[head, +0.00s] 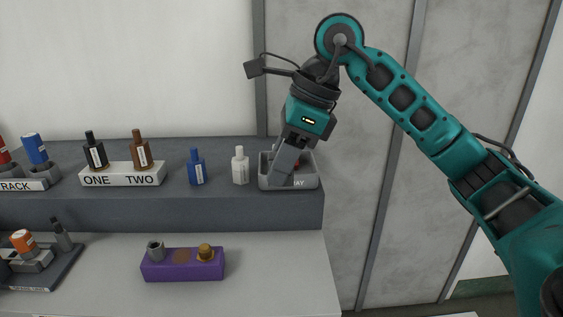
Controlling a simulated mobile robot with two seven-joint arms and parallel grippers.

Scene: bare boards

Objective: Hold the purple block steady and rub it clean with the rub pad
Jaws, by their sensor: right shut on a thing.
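The purple block (182,272) lies on the lower light surface in the head view. Its top carries a brown round patch (181,256), a grey cylindrical piece (156,250) on the left and a brass-brown knob (205,252) on the right. My right gripper (282,178) points down into the small grey tray (305,183) on the raised shelf. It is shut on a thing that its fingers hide. A bit of red shows beside the fingers in the tray. I cannot make out the rub pad for certain. My left gripper is out of view.
On the shelf stand a white bottle (240,167), a blue bottle (196,168) and a white ONE TWO stand (123,174) with two bottles. Farther left is a rack (22,184). A dark holder (42,268) sits lower left. The light surface right of the block is clear.

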